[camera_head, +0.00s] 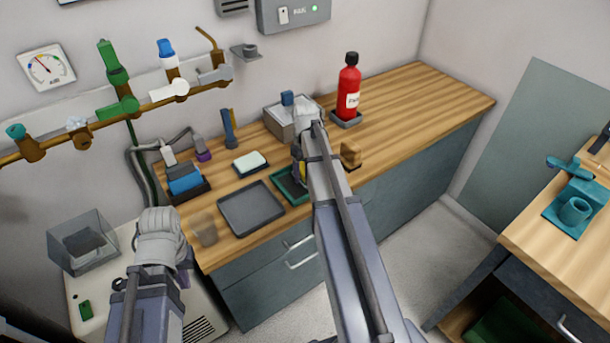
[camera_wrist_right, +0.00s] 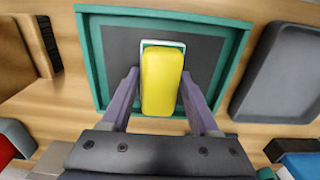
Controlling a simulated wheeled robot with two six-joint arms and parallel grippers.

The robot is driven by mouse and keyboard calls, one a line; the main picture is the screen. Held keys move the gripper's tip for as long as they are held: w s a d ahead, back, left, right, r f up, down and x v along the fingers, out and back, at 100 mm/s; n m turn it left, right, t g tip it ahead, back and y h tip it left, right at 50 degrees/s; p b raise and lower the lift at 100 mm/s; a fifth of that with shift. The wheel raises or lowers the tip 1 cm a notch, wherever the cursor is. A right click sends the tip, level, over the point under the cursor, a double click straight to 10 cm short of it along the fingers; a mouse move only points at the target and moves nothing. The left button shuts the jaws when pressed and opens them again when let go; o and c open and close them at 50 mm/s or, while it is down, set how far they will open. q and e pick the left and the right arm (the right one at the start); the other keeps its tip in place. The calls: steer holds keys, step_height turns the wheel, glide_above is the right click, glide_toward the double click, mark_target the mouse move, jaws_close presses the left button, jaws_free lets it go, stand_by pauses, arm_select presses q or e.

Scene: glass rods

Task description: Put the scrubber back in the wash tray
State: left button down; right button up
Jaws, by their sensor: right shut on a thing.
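The yellow scrubber (camera_wrist_right: 162,85), with a pale green-edged end, is between the two purple fingers of my right gripper (camera_wrist_right: 160,88). In the right wrist view it is over the dark floor of a green-rimmed tray (camera_wrist_right: 98,70). I cannot tell whether it touches that floor. In the head view this green tray (camera_head: 286,193) is on the wooden counter, partly behind my right arm, and only a bit of yellow shows there. My left gripper (camera_head: 184,262) is at the lower left, away from the counter things; its jaws are not clear.
A grey tray (camera_head: 252,209) lies just left of the green one. A soap dish (camera_head: 250,163), a blue sponge in a holder (camera_head: 185,183) and a clear cup (camera_head: 204,230) are nearby. A red bottle (camera_head: 348,88) stands behind. The counter's right part is clear.

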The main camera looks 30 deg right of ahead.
steer(key=o, duration=1.2)
steer(key=shift+f, duration=0.1)
step_height(320, 180, up, 12)
steer(key=p, duration=1.2)
steer(key=s+a+n, duration=0.1)
steer(key=s+a, duration=0.4)
steer(key=a, duration=0.5)
steer(key=s+a+n, duration=0.1)
steer(key=s+a, duration=0.5)
steer(key=a, duration=0.5)
steer(key=s+a+h, duration=0.1)
steer(key=s+a, duration=0.4)
steer(key=a, duration=0.5)
steer(key=shift+s+a+r+n, duration=0.25)
steer(key=shift+s+n, duration=0.1)
steer(key=shift+n, duration=0.05)
